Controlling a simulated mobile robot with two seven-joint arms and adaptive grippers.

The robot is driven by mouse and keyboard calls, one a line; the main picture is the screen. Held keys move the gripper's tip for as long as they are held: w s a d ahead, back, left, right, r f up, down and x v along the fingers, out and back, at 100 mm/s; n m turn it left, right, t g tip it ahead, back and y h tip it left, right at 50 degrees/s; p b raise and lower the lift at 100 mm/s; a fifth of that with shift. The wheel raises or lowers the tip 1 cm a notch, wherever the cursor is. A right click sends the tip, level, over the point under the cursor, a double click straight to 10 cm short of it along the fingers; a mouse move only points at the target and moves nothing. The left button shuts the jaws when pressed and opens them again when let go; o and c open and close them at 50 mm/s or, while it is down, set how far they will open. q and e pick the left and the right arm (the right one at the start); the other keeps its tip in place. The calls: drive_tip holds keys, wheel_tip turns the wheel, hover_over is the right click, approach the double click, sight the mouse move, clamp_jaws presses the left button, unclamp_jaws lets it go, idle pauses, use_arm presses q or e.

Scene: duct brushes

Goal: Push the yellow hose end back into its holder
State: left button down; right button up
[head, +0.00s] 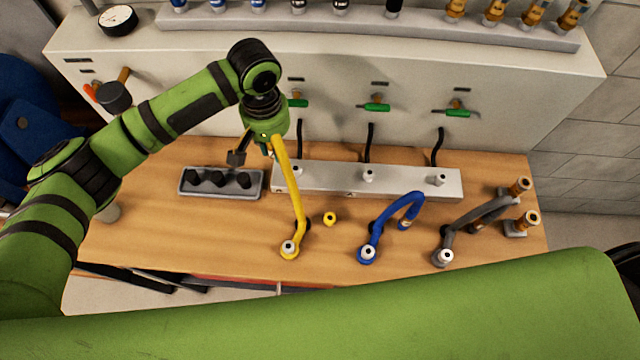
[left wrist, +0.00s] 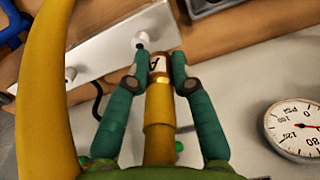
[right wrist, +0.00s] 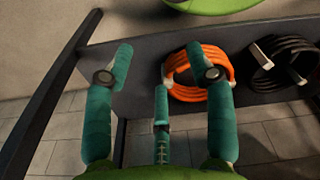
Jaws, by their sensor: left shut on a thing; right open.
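The yellow hose (head: 291,190) rises from its white-capped base at the bench front up to my left gripper (head: 262,145). In the left wrist view my left gripper (left wrist: 162,65) is shut on the yellow hose end (left wrist: 159,78), which has a brass tip with a dark mark. The hose's bend (left wrist: 40,90) passes on the left. The end is held up above the bench, apart from it. A small yellow ring-like piece (head: 330,218), perhaps the holder, sits on the bench right of the hose. My right gripper (right wrist: 160,60) is open and empty.
A blue hose (head: 400,205) and a grey hose (head: 480,215) stand to the right. Behind are a grey manifold block (head: 330,180), a dark tray (head: 225,190) and a panel with green-handled valves (head: 375,107). My right gripper faces a shelf with an orange coil (right wrist: 185,90).

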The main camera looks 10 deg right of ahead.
wheel_tip(320, 180, down, 9)
drive_tip(key=b, duration=0.7)
drive_tip(key=shift+f, duration=0.15)
drive_tip(key=c, duration=0.3)
use_arm(q)
drive_tip(key=s+a+r, duration=0.1)
drive_tip(key=s+a, duration=0.2)
drive_tip(key=a, duration=0.4)
drive_tip(key=s+a+r+n, duration=0.1)
drive_tip(key=s+a+r, duration=0.1)
drive_tip(key=a, duration=0.5)
drive_tip(key=shift+s+n, duration=0.3)
drive_tip(key=shift+s, duration=0.1)
use_arm(e)
drive_tip(key=shift+s, duration=0.1)
